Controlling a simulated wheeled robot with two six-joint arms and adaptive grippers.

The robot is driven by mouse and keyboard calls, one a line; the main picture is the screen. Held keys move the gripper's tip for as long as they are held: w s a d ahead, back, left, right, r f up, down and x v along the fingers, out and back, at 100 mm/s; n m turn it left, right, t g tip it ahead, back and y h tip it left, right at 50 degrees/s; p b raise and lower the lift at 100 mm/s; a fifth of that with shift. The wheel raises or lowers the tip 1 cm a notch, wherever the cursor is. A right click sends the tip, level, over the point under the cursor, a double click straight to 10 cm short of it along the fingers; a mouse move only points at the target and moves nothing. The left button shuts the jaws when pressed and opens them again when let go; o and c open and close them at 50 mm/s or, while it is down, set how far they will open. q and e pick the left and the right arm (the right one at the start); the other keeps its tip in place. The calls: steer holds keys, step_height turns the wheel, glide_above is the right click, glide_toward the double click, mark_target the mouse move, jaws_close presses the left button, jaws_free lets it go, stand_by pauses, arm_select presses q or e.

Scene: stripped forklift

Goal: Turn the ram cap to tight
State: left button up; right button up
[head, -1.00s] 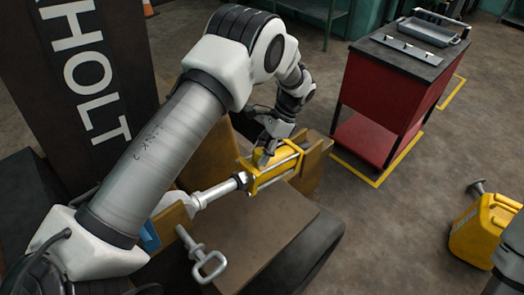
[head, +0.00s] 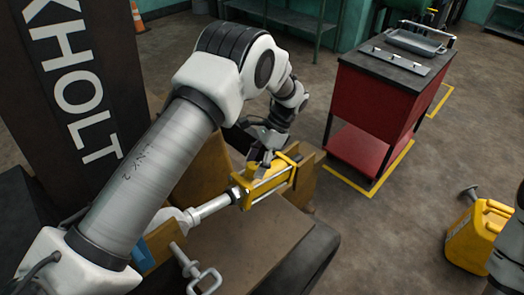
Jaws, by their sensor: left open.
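The yellow hydraulic ram (head: 268,182) lies on the stripped forklift, with its silver rod (head: 211,207) pointing to the lower left. A dark ring with a nut-like shape, perhaps the ram cap (head: 237,194), sits where the rod enters the yellow body. My left gripper (head: 262,162) is open above the yellow body, close to its upper side; I cannot tell whether it touches. The fingers are small and partly hidden by the wrist. My right gripper is not in view; only part of my right arm shows at the right edge.
Brown forklift plates (head: 303,181) flank the ram. A red cart (head: 372,109) with a tray on top (head: 421,43) stands behind right. A yellow can (head: 478,235) stands at right on open floor.

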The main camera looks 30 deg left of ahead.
arm_select(q)
steer(key=v, duration=1.1)
